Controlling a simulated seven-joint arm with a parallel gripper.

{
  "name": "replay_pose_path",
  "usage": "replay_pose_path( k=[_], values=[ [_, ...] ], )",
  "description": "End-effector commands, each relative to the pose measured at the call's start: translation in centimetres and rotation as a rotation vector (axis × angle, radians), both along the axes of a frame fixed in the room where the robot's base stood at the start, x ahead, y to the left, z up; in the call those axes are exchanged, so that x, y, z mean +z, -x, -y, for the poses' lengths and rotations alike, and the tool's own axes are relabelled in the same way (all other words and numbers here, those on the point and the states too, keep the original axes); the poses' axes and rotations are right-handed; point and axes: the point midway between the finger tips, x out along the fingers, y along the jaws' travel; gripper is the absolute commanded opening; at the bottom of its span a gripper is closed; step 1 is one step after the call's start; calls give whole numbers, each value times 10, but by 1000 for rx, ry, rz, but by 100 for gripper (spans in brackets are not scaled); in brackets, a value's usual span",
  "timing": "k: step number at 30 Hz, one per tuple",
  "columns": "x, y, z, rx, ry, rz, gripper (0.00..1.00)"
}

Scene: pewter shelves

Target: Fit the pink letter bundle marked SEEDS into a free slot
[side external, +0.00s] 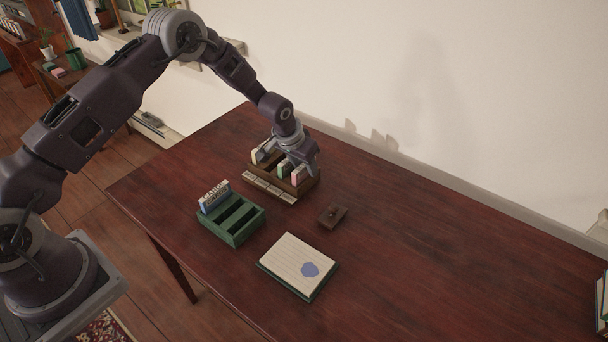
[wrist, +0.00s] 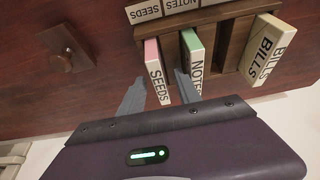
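The pink bundle marked SEEDS (wrist: 158,84) stands in an end slot of the brown rack (wrist: 228,42); its pink edge also shows in the side external view (side external: 299,175). My gripper (wrist: 160,88) is open, with one finger on each side of this bundle and small gaps visible. In the side external view my gripper (side external: 305,165) is low over that end of the rack and partly hides it. The green rack (side external: 234,231) holds a blue-edged bundle (side external: 214,196) in its back-left slot; its other two slots look empty.
A green bundle marked NOTES (wrist: 196,62) stands close beside my right finger. A cream bundle marked BILLS (wrist: 264,50) is at the rack's far end. A small brown knobbed block (side external: 332,215) and a pad with a blue blot (side external: 298,266) lie on the table.

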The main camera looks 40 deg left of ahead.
Motion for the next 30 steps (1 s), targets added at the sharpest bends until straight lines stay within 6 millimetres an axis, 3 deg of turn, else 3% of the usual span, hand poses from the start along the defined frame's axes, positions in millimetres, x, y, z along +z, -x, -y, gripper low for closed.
replay_pose_path(
  k=[23,24,30],
  values=[
    [-4,0,0,0,0,-1,40],
    [-4,0,0,0,0,-1,38],
    [-4,0,0,0,0,-1,0]
  ],
)
